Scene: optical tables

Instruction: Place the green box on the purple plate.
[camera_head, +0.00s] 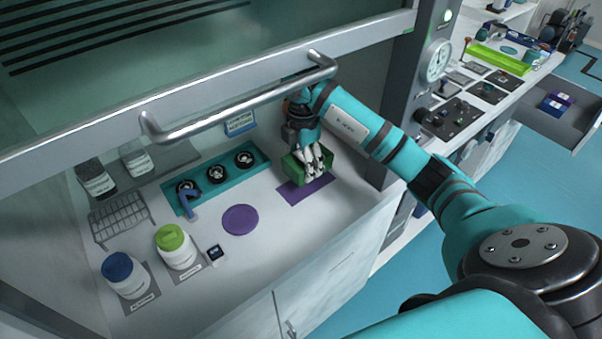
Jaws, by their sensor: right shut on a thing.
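The green box (293,174) is in the right part of the cabinet's work surface, above or on a purple rectangular mat (305,191). My right gripper (314,170) points down and is shut on the green box. I cannot tell whether the box touches the mat. The round purple plate (240,220) lies flat and empty on the white surface, to the left of the box and nearer the front. My left gripper is not in view.
A teal strip with several black round pieces (216,174) lies behind the plate. A green-capped jar (176,247), a blue-capped jar (125,275) and a small dark device (215,253) stand left of it. The raised sash handle (240,100) crosses above.

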